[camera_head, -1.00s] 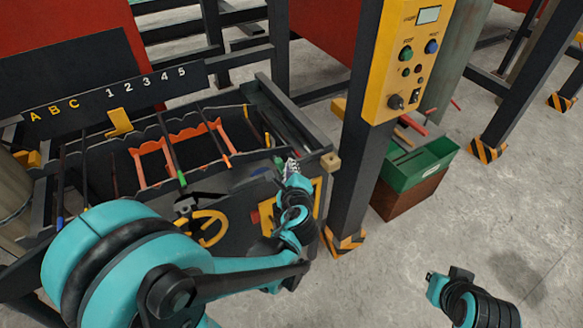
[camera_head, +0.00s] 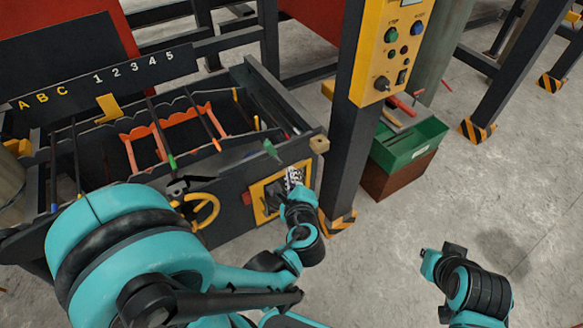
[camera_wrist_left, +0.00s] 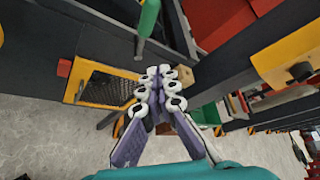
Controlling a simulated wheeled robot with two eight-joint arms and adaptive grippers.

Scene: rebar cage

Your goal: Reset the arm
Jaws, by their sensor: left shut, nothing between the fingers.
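My left arm reaches in from the lower left of the head view. Its gripper (camera_head: 295,178) is in front of the dark rebar station's right end, near a yellow-framed panel (camera_head: 258,203). In the left wrist view the left gripper's white-tipped fingers (camera_wrist_left: 160,76) are together, with nothing held. The yellow-framed panel, with dark mesh inside, is left of the fingers there (camera_wrist_left: 86,84). Part of my right arm (camera_head: 470,285) shows at the lower right of the head view; no right gripper fingers can be made out.
The station (camera_head: 232,222) holds rods and orange notched supports (camera_head: 163,137). A yellow handwheel (camera_head: 204,211) is on its front. Right of it stand a dark post (camera_head: 345,150), a yellow control box (camera_head: 385,50) and a green bin (camera_head: 410,150). The concrete floor at right is open.

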